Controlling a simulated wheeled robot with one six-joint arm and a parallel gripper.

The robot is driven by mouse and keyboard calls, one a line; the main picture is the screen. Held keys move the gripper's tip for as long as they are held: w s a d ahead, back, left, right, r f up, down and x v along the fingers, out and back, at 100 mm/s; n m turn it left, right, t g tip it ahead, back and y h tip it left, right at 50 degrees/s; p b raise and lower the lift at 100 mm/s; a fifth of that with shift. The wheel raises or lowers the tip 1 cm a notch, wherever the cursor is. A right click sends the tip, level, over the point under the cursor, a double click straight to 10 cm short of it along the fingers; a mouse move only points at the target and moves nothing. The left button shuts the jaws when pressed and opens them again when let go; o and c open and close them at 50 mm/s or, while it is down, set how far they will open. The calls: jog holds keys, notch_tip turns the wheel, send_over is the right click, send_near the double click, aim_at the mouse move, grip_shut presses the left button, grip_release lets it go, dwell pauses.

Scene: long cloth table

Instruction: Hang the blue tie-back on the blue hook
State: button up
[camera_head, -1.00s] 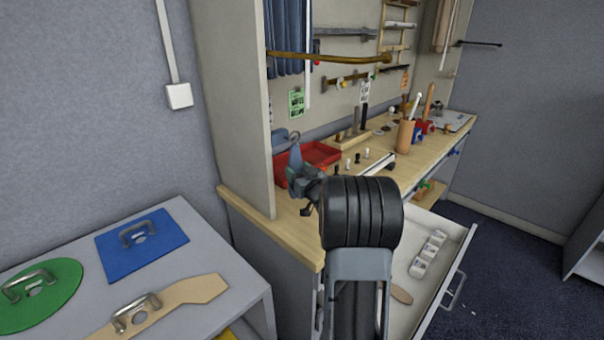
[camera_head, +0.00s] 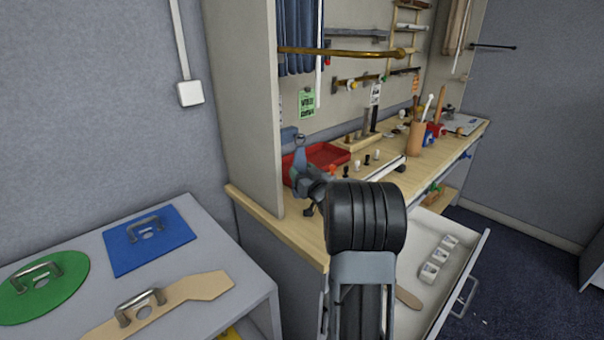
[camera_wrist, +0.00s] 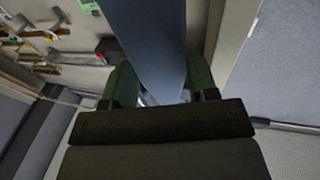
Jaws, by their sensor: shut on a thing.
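My gripper (camera_head: 301,172) is shut on a flat blue strip, which looks like the blue tie-back (camera_head: 300,153). It is held upright near the edge of the tall side panel, above the left end of the wooden bench. In the wrist view the strip (camera_wrist: 150,40) runs up and away between the two green fingers of my gripper (camera_wrist: 154,88). A small blue piece (camera_head: 289,134) shows beside the panel edge, just above the strip. I cannot tell whether it is the blue hook or part of the tie-back. My arm hides some of the bench.
A red tray (camera_head: 325,156) lies on the bench behind my gripper. A brass rod (camera_head: 345,52) juts out above, with a blue curtain (camera_head: 297,35) behind it. The side panel (camera_head: 240,100) stands close on the left. An open drawer (camera_head: 413,235) sticks out below right.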

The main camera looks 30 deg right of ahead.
dwell(0.4)
jog(key=o, duration=1.2)
jog(key=shift+o, duration=0.2)
jog(key=s+a+f+b, duration=0.1)
jog(key=s, duration=1.2)
jog(key=shift+s+f+b, duration=0.3)
jog(key=shift+s+b, duration=0.05)
